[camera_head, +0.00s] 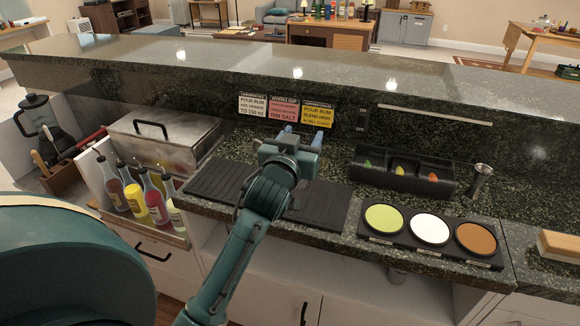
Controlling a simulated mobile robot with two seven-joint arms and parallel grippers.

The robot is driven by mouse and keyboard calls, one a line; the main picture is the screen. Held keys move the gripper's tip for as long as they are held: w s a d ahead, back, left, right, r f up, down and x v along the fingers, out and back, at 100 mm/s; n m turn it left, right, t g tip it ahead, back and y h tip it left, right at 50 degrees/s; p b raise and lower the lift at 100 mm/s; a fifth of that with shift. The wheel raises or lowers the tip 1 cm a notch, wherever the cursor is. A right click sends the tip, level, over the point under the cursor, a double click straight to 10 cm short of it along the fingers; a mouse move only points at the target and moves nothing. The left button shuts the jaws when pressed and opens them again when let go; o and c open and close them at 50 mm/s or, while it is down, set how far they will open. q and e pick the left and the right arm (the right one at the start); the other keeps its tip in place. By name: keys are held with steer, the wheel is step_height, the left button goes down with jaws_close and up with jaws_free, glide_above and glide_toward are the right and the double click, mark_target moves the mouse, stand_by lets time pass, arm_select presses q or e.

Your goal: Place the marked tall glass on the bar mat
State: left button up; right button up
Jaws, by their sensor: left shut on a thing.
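The bar mat (323,207) is a dark ribbed mat on the granite counter, partly covered from view by my left arm. My left gripper (301,134) appears over the back part of the mat, pointing away toward the raised ledge. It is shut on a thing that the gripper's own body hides. I cannot make out the marked tall glass anywhere in this view. My right gripper is not in view.
Right of the mat are a black garnish tray (403,178), a metal jigger (478,181) and a holder with three round dishes (430,227). Left are a steel lidded bin (160,140) and several bottles (156,203). A raised granite ledge (345,88) runs behind.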

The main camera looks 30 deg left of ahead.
arm_select(q)
steer(key=shift+f, duration=3.1)
steer(key=shift+f+b, duration=0.1)
steer(key=shift+b, duration=0.25)
steer(key=o, duration=1.6)
steer(key=shift+s, duration=0.1)
